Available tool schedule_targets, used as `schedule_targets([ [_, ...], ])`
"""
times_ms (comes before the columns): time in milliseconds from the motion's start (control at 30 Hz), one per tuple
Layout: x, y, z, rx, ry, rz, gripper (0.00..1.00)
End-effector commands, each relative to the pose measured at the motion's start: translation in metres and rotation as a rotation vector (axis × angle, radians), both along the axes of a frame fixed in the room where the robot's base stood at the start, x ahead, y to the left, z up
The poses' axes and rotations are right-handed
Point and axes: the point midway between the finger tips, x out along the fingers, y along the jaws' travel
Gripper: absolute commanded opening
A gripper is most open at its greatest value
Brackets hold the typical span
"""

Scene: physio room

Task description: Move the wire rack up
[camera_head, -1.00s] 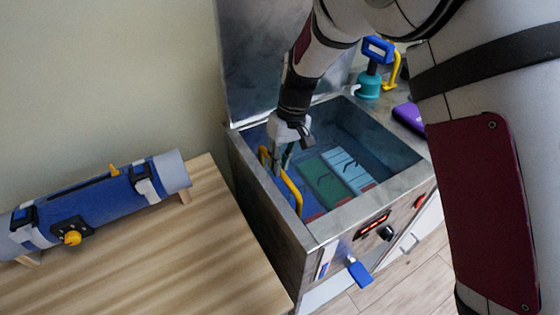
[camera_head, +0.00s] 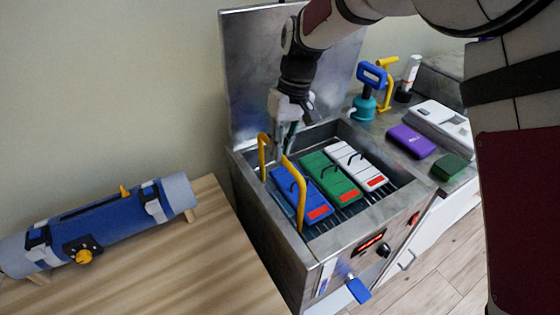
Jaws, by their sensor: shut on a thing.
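The wire rack (camera_head: 350,211) shows as thin bars near the top of the open metal tank (camera_head: 317,243). It bears a blue pack (camera_head: 303,195), a green pack (camera_head: 329,175) and a white pack (camera_head: 352,163), each with a red end label. Yellow handles (camera_head: 299,190) rise at the rack's left side. My gripper (camera_head: 283,150) is over the tank's back left, shut on the rack by its yellow handle area. The exact contact at the fingertips is partly hidden.
The tank's lid (camera_head: 270,75) stands open behind. A purple pack (camera_head: 411,141), a small green block (camera_head: 453,167) and a teal pump bottle (camera_head: 364,107) are on the counter at the right. A blue roll (camera_head: 110,220) lies on the wooden table (camera_head: 190,260) at the left.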

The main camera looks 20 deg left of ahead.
Motion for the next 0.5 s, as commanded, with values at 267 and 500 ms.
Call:
schedule_targets([
  [267, 0.001, 0.000, 0.027, 0.003, -0.004, -0.002, 0.00],
  [500, 0.001, 0.001, 0.031, 0.004, -0.005, -0.001, 0.00],
])
